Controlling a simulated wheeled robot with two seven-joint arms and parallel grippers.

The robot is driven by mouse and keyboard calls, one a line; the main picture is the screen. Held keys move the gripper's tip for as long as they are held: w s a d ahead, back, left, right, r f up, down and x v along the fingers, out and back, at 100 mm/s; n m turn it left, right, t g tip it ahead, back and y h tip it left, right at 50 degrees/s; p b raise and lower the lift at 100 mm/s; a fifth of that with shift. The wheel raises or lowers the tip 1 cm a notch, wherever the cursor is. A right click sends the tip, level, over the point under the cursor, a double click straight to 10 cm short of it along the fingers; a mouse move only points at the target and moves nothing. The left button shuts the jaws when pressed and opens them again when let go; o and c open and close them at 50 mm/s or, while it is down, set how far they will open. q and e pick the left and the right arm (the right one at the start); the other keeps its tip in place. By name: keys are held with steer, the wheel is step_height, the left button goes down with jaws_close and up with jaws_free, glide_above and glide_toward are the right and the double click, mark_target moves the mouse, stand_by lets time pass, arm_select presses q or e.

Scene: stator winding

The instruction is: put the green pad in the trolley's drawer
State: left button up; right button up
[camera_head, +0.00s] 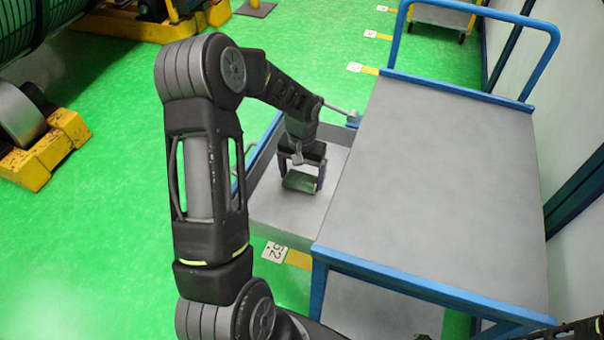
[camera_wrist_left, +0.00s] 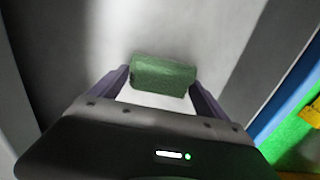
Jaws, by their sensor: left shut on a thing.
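The green pad (camera_head: 299,181) is a small dark green block. My left gripper (camera_head: 302,180) is shut on it, with one finger at each end. In the left wrist view the pad (camera_wrist_left: 163,76) shows between the two fingertips (camera_wrist_left: 160,85) over a grey surface. The trolley's drawer (camera_head: 270,205) is pulled out on the left side of the trolley (camera_head: 430,190), and the gripper with the pad is inside its outline. Whether the pad touches the drawer floor, I cannot tell. At the bottom right corner a dark part shows, but no right gripper can be made out.
The trolley's grey top, with a blue frame and handle (camera_head: 545,60), stands right of the drawer. Yellow-based machinery (camera_head: 45,150) stands at the far left. The green floor (camera_head: 90,250) is clear on the left.

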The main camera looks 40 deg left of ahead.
mark_target(302, 176)
arm_select(q)
steer(key=shift+f, duration=0.1)
steer(key=shift+f, duration=0.15)
steer(key=o, duration=1.1)
step_height(302, 176, up, 13)
steer(key=shift+f+b, duration=0.2)
steer(key=shift+b, duration=0.25)
